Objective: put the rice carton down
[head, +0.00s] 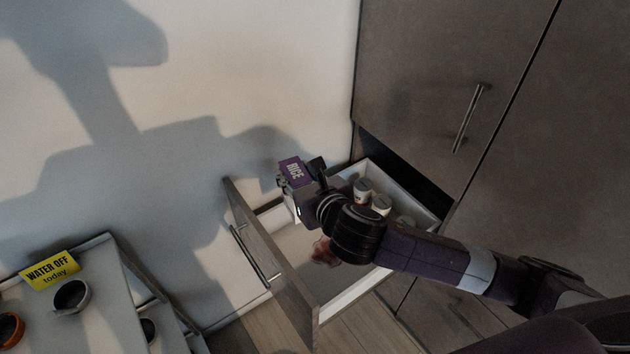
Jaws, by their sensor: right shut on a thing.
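The rice carton (293,171) has a purple face with the word RICE on it and shows at the tip of my right gripper (298,185). My right gripper is shut on the carton and holds it over the open drawer (290,242), near its left side by the wall. Much of the carton is hidden behind the gripper. The arm comes in from the lower right and covers part of the drawer. My left gripper is not in view.
Pale cups (362,190) stand at the drawer's back, and a reddish item (324,252) lies inside. The drawer front (268,262) with its bar handle faces lower left. Tall cabinet doors (450,80) rise behind. A shelf unit with a yellow sign (50,270) and mugs stands lower left.

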